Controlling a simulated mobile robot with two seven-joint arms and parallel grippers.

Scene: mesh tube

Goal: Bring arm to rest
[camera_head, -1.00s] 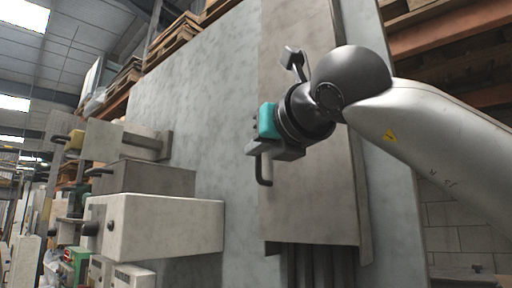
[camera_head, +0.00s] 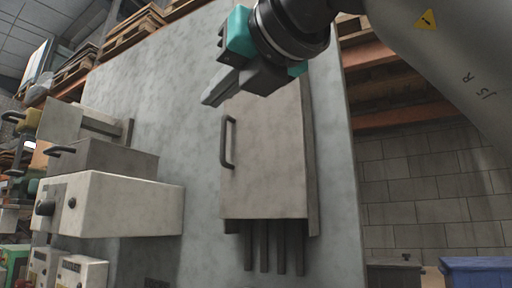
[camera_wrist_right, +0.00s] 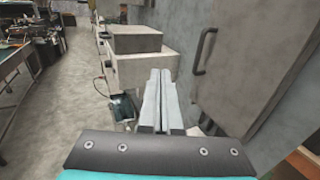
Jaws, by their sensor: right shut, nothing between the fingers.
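My right gripper (camera_head: 220,88) is at the top middle of the head view, in front of the upper part of a grey cabinet door. Its fingers point to the lower left, and they are shut and empty. In the right wrist view the two grey fingers of the gripper (camera_wrist_right: 161,78) lie side by side. The cabinet (camera_head: 270,165) is mounted on a grey wall panel, and its door looks closed. The dark door handle (camera_head: 228,142) is below the gripper and apart from it; it also shows in the right wrist view (camera_wrist_right: 204,51), right of the fingers. My left gripper is not in view.
Several box-shaped cabinets stick out at the left, including a pale box (camera_head: 125,207). Pipes (camera_head: 272,248) run down below the cabinet. A blue bin (camera_head: 483,272) stands at the lower right. Open floor (camera_wrist_right: 65,110) shows at the left of the right wrist view.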

